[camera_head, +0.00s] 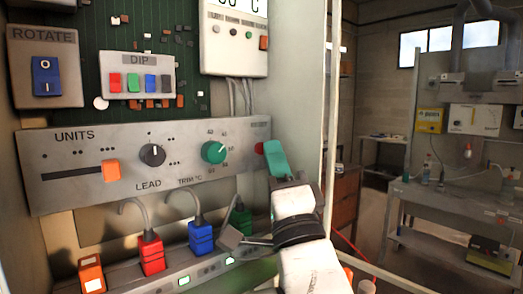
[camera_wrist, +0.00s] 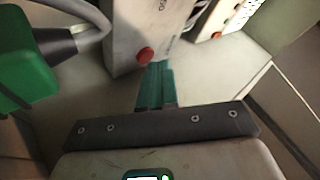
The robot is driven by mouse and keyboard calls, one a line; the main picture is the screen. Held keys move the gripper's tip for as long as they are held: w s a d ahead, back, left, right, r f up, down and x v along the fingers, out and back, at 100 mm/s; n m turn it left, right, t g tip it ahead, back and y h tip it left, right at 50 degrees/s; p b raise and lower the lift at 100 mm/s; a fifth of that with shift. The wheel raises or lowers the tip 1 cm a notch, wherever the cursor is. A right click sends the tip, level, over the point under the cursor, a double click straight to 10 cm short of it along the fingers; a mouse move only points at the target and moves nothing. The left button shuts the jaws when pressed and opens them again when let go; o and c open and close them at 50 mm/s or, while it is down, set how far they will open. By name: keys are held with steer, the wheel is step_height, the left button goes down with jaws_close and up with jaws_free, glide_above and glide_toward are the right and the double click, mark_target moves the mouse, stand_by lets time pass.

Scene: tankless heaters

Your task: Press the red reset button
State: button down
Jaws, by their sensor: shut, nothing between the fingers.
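The red reset button (camera_head: 259,148) sits at the right end of the grey control panel (camera_head: 100,150), below a small label. In the wrist view the round red button (camera_wrist: 145,55) shows near the lower edge of the pale panel. My gripper (camera_head: 274,150) has teal fingers that are shut and empty. Its tips are just right of the button in the head view and partly cover the button's right side. In the wrist view the fingertips (camera_wrist: 158,67) are just below and slightly right of the button. I cannot tell whether they touch it.
The panel holds an orange slider (camera_head: 111,171), a black knob (camera_head: 152,155) and a green knob (camera_head: 213,152). Below are red (camera_head: 151,255), blue (camera_head: 201,236) and green (camera_head: 240,217) plugs with cables. A cabinet post (camera_head: 331,120) stands close on the right.

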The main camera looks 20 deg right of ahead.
steer(key=shift+w+a+b, duration=0.1)
steer(key=shift+w+b, duration=0.25)
stand_by(0.7)
steer(key=shift+s, duration=0.1)
steer(key=shift+s+d, duration=0.2)
steer(key=shift+s, duration=0.45)
steer(key=shift+s+d, duration=0.25)
steer(key=shift+s, duration=0.55)
steer(key=shift+s+d, duration=0.3)
steer(key=shift+s, duration=0.5)
steer(key=shift+s+d, duration=0.25)
steer(key=shift+s, duration=0.55)
steer(key=shift+s, duration=0.1)
